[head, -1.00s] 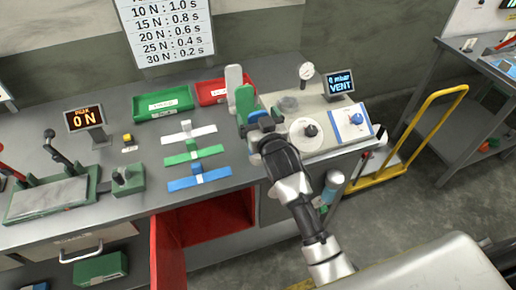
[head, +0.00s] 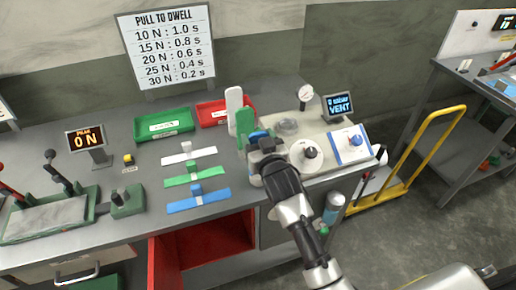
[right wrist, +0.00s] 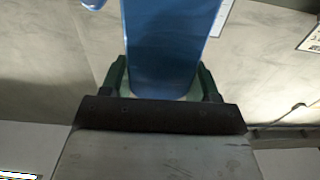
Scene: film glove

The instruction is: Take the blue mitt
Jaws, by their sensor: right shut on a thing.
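The blue mitt (head: 258,134) shows only in part in the head view, behind my right gripper and beside the upright green mitt. My right gripper (head: 262,145) is at the left end of the pale instrument unit and is shut on the blue mitt. In the right wrist view the blue mitt (right wrist: 165,45) fills the space between the two fingers of the gripper (right wrist: 163,88). Its lower part is hidden in the head view. My left gripper is in neither view.
The green mitt (head: 245,124) and white mitt (head: 234,108) stand upright close to the left. The instrument unit (head: 330,158) is close on the right.

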